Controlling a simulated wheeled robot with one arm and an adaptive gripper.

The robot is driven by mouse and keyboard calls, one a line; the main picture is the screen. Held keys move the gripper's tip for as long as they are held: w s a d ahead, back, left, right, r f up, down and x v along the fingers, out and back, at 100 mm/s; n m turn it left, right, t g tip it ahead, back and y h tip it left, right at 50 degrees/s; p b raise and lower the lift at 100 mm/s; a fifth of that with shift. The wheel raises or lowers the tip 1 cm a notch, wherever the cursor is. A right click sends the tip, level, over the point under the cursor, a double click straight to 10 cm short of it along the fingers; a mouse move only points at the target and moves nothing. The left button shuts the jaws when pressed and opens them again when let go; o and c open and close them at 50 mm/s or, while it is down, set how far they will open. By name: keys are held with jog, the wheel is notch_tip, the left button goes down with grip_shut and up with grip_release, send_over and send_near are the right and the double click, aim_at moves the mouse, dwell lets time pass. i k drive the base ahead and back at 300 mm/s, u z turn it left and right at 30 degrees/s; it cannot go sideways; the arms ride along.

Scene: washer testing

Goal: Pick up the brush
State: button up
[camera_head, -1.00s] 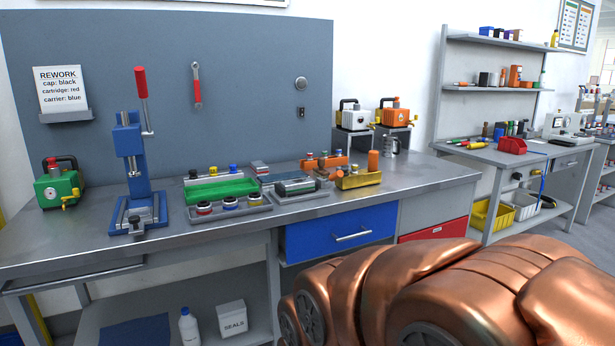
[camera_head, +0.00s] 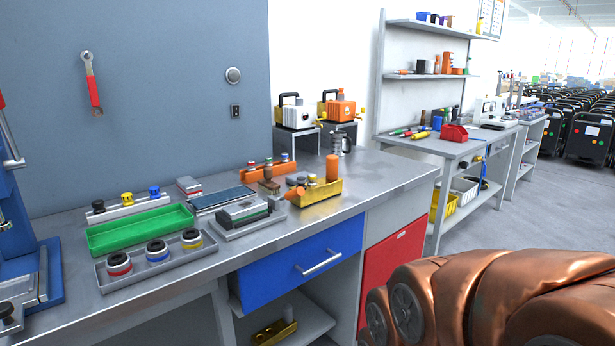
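I cannot make out a brush for sure in the head view. Small tools lie on the second bench (camera_head: 455,148) at the right, among them a yellow one (camera_head: 420,135), but they are too small to identify. Small brown and orange parts stand around the yellow tray (camera_head: 322,192) on the near bench, and none is clearly a brush. My gripper is out of view; only copper-coloured parts of my own arm show at the lower right.
The near grey bench (camera_head: 385,178) holds a green tray (camera_head: 140,230), a grey tray with three round caps (camera_head: 108,283) and a blue press (camera_head: 25,210) at the left. The floor (camera_head: 520,215) at the right is clear.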

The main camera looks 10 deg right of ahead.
aim_at(265, 183)
jog(key=z, duration=0.05)
jog(key=i, duration=0.65)
jog(key=u, duration=0.65)
jog(key=i, duration=0.55)
jog(key=u, duration=0.5)
